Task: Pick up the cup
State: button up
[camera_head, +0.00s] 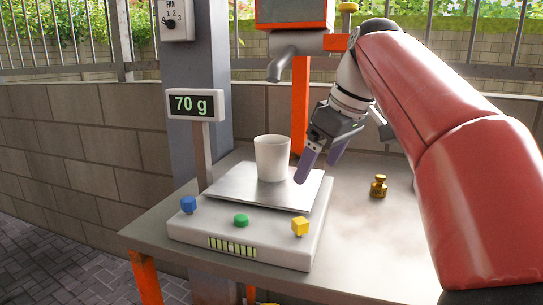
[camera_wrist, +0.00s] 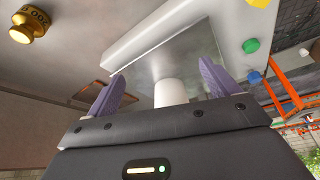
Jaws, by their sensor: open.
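A white cup (camera_head: 271,158) stands upright on the metal plate of a weighing scale (camera_head: 252,242). The scale's display (camera_head: 195,105) reads 70 g. My gripper (camera_head: 320,170) is open and empty, just to the right of the cup and apart from it in the head view. In the wrist view the cup (camera_wrist: 170,92) shows between the two purple fingers of my gripper (camera_wrist: 158,90), beyond the dark palm edge, which hides part of it.
A brass weight (camera_head: 378,186) stands on the table (camera_head: 352,242) to the right of the scale. Blue (camera_head: 188,204), green (camera_head: 241,220) and yellow (camera_head: 300,226) pieces sit along the scale's front. A grey post (camera_head: 190,60) rises behind, beside an orange stand (camera_head: 300,100).

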aim_at(277, 149)
jog(key=w+a+p, duration=0.1)
jog(key=w+a, duration=0.3)
jog(key=shift+w+a, duration=0.15)
jog(key=shift+a, duration=0.05)
jog(key=w+a+p, duration=0.1)
jog(key=w+a, duration=0.1)
jog(key=shift+w+a, duration=0.3)
jog(key=shift+a, duration=0.1)
jog(key=b+x, duration=0.1)
jog(key=x, duration=0.2)
jog(key=shift+w+a, duration=0.1)
jog(key=c, duration=1.2)
